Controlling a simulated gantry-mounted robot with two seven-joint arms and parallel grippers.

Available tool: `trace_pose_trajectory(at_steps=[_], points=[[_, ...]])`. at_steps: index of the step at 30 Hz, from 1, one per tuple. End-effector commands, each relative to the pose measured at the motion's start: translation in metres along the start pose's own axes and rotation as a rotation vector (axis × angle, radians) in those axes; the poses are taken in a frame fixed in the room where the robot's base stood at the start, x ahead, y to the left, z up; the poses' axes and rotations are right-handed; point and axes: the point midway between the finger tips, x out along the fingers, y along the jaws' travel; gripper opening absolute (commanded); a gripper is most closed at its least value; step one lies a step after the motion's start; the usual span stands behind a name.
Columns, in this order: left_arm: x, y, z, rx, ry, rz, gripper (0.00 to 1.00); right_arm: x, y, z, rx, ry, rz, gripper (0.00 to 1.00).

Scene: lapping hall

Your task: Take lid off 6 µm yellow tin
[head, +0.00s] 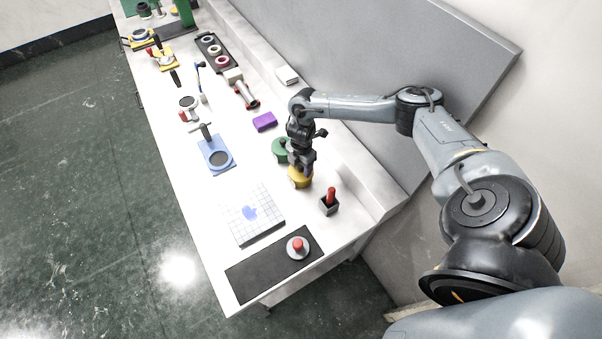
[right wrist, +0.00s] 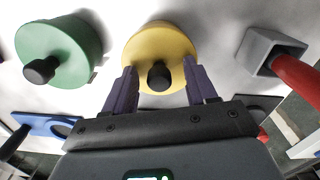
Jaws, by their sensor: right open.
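The yellow tin (head: 300,178) stands on the bench near its wall side. In the right wrist view its round yellow lid (right wrist: 160,48) with a black knob (right wrist: 160,76) fills the top middle. My right gripper (head: 303,168) is right above the tin in the head view. In the right wrist view its two purple fingers (right wrist: 160,88) are open, one on each side of the knob. I cannot tell whether they touch the knob. The lid is on the tin. My left gripper is not in view.
A green tin (right wrist: 62,52) with a black knob stands close beside the yellow one. A grey square holder (head: 329,206) with a red handle is on the other side. A purple block (head: 264,122) lies farther back. A gridded plate (head: 252,214) and black mat (head: 262,276) lie nearer.

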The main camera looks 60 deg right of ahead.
Motion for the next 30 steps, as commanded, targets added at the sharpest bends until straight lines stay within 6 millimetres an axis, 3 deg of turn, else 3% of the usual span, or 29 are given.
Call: trace_pose_trajectory(at_steps=[7,18,30], points=[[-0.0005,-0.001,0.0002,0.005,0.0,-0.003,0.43,-0.0006,0.0003,0.0,0.0,0.0,0.001,0.54],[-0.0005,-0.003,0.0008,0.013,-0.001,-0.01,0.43,-0.0005,0.0002,0.0,0.0,0.0,0.0,0.0],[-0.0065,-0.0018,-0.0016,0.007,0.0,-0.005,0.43,-0.0065,0.0002,0.0,0.0,0.0,0.0,0.0]])
